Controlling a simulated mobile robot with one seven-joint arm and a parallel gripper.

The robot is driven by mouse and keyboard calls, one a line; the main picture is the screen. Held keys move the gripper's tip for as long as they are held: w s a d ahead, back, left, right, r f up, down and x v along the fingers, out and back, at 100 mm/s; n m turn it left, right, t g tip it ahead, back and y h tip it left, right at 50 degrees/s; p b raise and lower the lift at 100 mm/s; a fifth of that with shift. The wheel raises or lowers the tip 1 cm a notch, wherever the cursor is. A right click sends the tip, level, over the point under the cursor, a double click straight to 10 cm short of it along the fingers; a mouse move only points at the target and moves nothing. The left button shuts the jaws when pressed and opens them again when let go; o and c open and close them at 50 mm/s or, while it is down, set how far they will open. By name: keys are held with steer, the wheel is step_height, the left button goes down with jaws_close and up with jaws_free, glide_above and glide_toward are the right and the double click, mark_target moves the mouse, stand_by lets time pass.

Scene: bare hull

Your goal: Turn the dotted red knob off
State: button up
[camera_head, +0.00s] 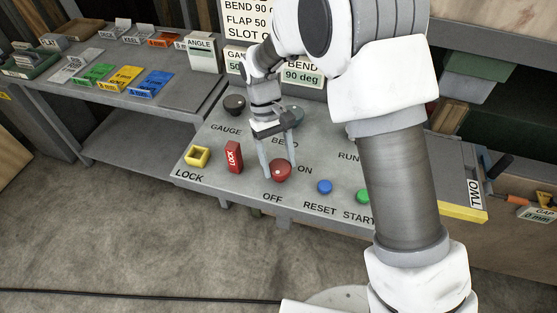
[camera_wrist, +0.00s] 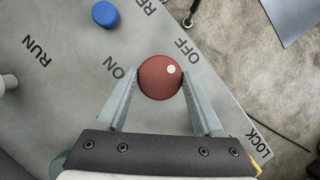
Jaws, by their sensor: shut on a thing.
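The dotted red knob (camera_head: 281,171) sits on the sloped grey panel between the OFF and ON labels. In the wrist view the round red knob (camera_wrist: 158,80) shows one white dot on its upper right, on the side towards the OFF label (camera_wrist: 187,48). The ON label (camera_wrist: 118,67) is on its left there. My gripper (camera_head: 279,167) reaches down from above with one finger on each side of the knob. In the wrist view my gripper (camera_wrist: 160,75) has both fingertips against the knob's sides, shut on it.
A blue button (camera_head: 324,187) and a green button (camera_head: 363,196) are right of the knob. A red LOCK block (camera_head: 234,157) and a yellow square frame (camera_head: 197,156) are left. Dark knob (camera_head: 234,105) and teal knob (camera_head: 293,115) stand behind. My arm hides the panel's right part.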

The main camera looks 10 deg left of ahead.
steer(key=o, duration=1.4)
steer(key=v, duration=1.7)
steer(key=shift+w+r, duration=0.1)
steer(key=shift+r, duration=0.1)
